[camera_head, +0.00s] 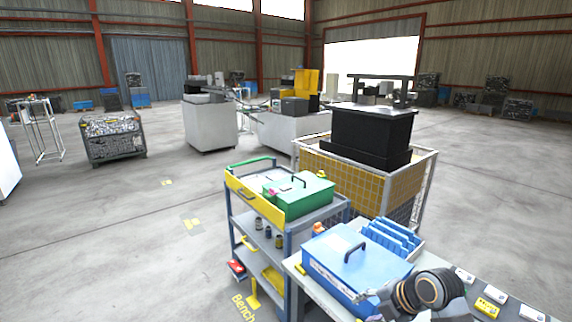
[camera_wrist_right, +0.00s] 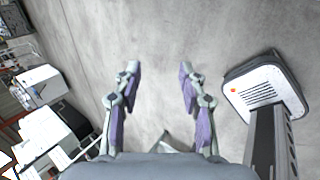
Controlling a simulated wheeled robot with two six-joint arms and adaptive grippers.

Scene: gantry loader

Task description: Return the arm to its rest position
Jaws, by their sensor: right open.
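My right gripper (camera_wrist_right: 158,80) shows in the right wrist view with its two purple-padded fingers spread apart. Nothing is between the fingers, and bare concrete floor lies beyond them. In the head view a dark, rounded arm link of mine (camera_head: 428,290) shows at the bottom right, in front of the bench edge. No fingertips show in the head view. My left gripper is in neither view.
A blue toolbox (camera_head: 335,268) sits on the bench at lower right, beside blue bins (camera_head: 392,236) and small boxes (camera_head: 490,307). A trolley (camera_head: 262,205) carries a green toolbox (camera_head: 300,190). A mesh-sided crate (camera_head: 425,188) stands behind. The floor at left is largely clear.

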